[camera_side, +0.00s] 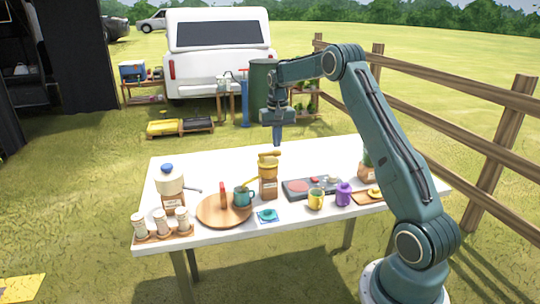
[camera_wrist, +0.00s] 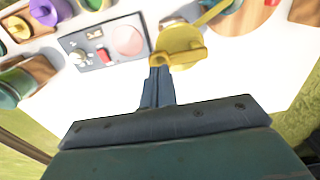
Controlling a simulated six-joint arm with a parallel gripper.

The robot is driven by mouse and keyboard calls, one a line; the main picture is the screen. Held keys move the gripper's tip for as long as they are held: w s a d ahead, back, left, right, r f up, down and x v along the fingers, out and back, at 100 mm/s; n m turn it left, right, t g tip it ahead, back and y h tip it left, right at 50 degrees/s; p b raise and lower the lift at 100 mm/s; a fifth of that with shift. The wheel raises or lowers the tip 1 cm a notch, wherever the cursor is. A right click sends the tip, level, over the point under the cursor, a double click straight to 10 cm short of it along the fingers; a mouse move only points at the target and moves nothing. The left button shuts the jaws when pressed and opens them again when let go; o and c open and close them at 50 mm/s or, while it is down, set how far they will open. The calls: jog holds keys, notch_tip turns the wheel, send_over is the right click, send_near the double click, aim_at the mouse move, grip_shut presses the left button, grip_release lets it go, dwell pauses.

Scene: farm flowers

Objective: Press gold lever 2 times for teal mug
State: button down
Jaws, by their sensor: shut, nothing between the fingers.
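A dispenser with a gold top (camera_side: 268,160) and a wooden body (camera_side: 269,188) stands mid-table. Its gold lever (camera_side: 251,181) sticks out to the left, above the teal mug. The teal mug (camera_side: 242,197) stands on a round wooden board (camera_side: 215,218). My gripper (camera_side: 277,145) is shut and empty, pointing down just above the gold top. In the wrist view my fingertips (camera_wrist: 160,72) are beside the gold top (camera_wrist: 180,44), and the lever (camera_wrist: 214,12) reaches to the upper right. I cannot tell whether the fingers touch the gold top.
The table's back (camera_side: 215,163) is clear.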

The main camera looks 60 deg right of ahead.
aim_at(277, 151)
jog(key=shift+f, duration=1.5)
jog(key=shift+r, duration=1.5)
jog(key=shift+f, duration=1.3)
dwell(2.1)
jog(key=shift+r, duration=1.3)
